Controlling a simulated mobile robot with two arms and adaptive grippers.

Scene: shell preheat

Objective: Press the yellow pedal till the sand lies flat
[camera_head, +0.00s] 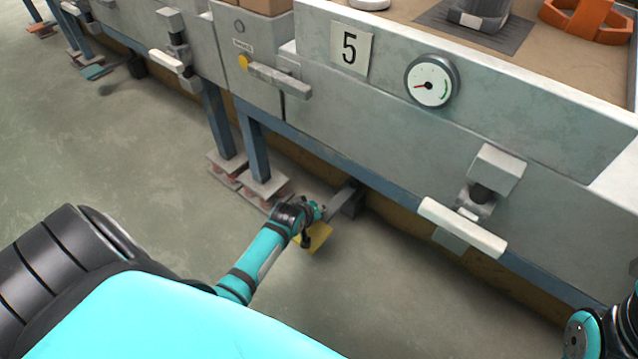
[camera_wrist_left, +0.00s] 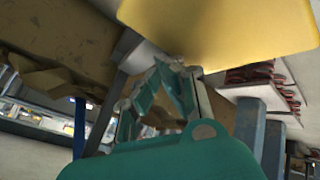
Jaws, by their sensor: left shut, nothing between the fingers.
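The yellow pedal (camera_head: 316,238) is low at the foot of the station marked 5, on a grey arm from under the bench. In the left wrist view the yellow pedal (camera_wrist_left: 225,30) fills the top. My left gripper (camera_head: 306,238) is at the pedal's left edge, partly hiding it. Its teal fingers (camera_wrist_left: 178,75) are shut and empty, with tips close to the plate; I cannot tell whether they touch. The sand (camera_head: 570,62) shows as a brown surface in the box at upper right, and looks mostly even where visible. My right gripper is out of frame.
A round gauge (camera_head: 431,81) on the front panel has its red needle pointing left, away from the green arc. A pale handle (camera_head: 462,228) sticks out at right. Blue bench legs (camera_head: 253,150) stand left of the pedal. The grey floor in front is clear.

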